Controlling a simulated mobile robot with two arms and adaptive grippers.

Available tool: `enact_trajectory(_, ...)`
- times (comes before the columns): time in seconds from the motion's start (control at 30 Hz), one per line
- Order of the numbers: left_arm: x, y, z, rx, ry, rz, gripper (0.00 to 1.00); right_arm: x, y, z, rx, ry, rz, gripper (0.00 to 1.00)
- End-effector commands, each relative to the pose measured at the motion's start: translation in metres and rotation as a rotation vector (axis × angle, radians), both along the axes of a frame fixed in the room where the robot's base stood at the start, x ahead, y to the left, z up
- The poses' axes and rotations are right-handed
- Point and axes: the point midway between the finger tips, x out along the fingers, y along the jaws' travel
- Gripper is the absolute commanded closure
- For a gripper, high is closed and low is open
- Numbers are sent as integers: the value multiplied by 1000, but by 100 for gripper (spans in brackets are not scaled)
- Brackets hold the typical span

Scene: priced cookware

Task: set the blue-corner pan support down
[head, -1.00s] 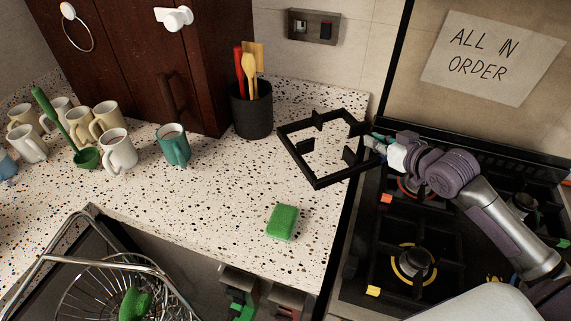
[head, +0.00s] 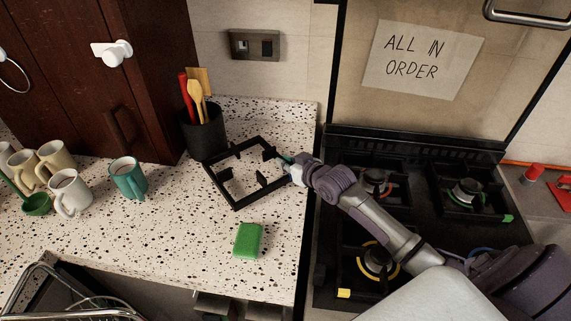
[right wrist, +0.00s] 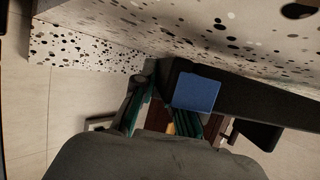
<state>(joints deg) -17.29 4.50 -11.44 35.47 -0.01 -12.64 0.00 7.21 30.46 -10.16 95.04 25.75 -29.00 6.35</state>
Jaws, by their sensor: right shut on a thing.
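The pan support (head: 262,194), a black square open frame with inward prongs, is over the speckled counter (head: 180,225), left of the stove. It looks roughly level and low; I cannot tell whether it touches the counter. My right gripper (head: 288,161) is shut on its right side. In the right wrist view the dark bar of the pan support (right wrist: 255,103) lies between the teal-edged fingers (right wrist: 165,112), with a blue corner patch (right wrist: 196,93) on it, close to the counter surface. My left gripper is not in view.
A dark utensil pot (head: 204,132) stands close behind the support's left corner. A green sponge (head: 247,240) lies in front of it. A teal mug (head: 129,180) and several pale mugs stand left. The stove (head: 425,225) is right. Counter between mugs and sponge is clear.

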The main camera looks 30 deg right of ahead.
Motion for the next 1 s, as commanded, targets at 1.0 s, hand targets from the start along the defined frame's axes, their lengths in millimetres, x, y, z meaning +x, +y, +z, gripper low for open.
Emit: enact_trajectory(1.0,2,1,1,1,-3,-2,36,-19,-4,-9,-1,0,0,63)
